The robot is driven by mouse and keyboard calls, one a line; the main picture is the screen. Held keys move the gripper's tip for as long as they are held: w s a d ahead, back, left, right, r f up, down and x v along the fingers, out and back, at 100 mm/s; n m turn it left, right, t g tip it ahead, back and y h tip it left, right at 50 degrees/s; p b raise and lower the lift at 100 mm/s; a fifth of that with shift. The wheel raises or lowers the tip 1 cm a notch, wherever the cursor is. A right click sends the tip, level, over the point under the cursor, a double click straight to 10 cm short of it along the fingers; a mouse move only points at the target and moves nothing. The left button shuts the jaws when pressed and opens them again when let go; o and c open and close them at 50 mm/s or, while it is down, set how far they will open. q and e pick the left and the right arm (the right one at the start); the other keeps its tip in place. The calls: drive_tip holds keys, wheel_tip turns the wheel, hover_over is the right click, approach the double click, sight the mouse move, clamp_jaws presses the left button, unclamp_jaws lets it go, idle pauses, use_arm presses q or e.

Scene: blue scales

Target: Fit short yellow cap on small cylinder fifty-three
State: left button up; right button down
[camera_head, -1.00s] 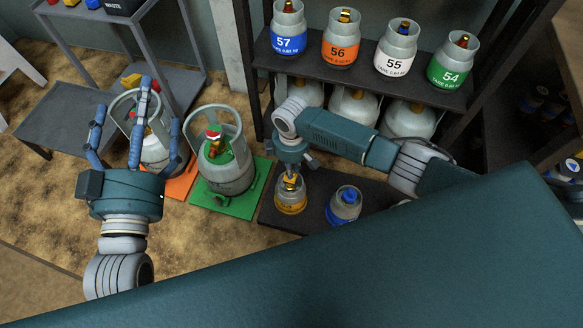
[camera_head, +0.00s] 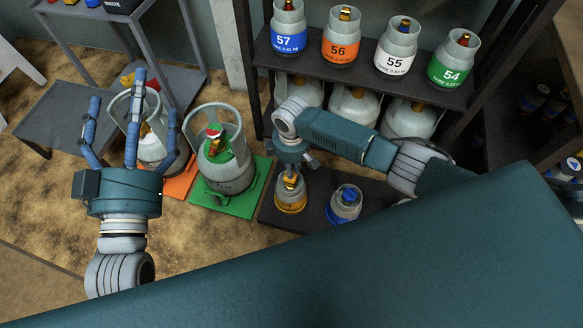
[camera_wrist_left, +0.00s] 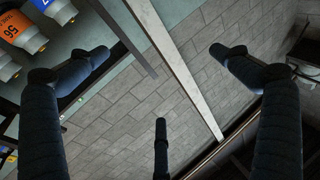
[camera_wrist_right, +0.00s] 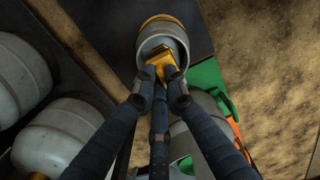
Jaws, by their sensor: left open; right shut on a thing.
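The small cylinder (camera_head: 291,204) with a yellow-orange band stands on a dark mat; no number is readable on it. My right gripper (camera_head: 291,173) points down over its open collar. In the right wrist view, the fingers of my right gripper (camera_wrist_right: 160,84) are shut on a yellow cap (camera_wrist_right: 169,72), inside or just over the collar of the small cylinder (camera_wrist_right: 164,43). I cannot tell whether the cap is seated on the valve. My left gripper (camera_head: 135,98) is open and empty, fingers upward, in front of a large cylinder at the left.
A blue-banded small cylinder (camera_head: 344,203) stands close to the right on the dark mat (camera_head: 316,213). A large grey cylinder (camera_head: 228,170) stands on a green mat (camera_head: 250,205) to the left. Behind, a shelf (camera_head: 310,66) holds several numbered cylinders.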

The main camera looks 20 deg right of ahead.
use_arm(q)
drive_tip(key=shift+r, duration=0.3)
use_arm(e)
drive_tip(key=shift+f, duration=0.15)
use_arm(q)
drive_tip(key=shift+s+d+r+t+h, duration=0.15)
drive_tip(key=shift+r+t, duration=0.1)
drive_tip(key=shift+r, duration=0.15)
drive_tip(key=shift+s+a+r+t+h, duration=0.1)
drive_tip(key=shift+r+t, duration=0.1)
drive_tip(key=shift+r, duration=0.25)
drive_tip(key=shift+s+d+r+t+h, duration=0.15)
drive_tip(key=shift+r+t, duration=0.1)
drive_tip(key=shift+r, duration=0.15)
use_arm(e)
drive_tip(key=shift+f, duration=0.4)
use_arm(q)
drive_tip(key=shift+s+a+r+t+b, duration=0.1)
drive_tip(key=shift+s+r+t+b, duration=0.1)
drive_tip(key=shift+r+t+b, duration=0.25)
use_arm(e)
drive_tip(key=shift+f, duration=0.2)
use_arm(q)
drive_tip(key=shift+r, duration=0.15)
drive_tip(key=shift+s+r+t, duration=0.35)
drive_tip(key=shift+s+r, duration=0.15)
drive_tip(key=shift+r, duration=0.4)
use_arm(e)
drive_tip(key=shift+f, duration=0.4)
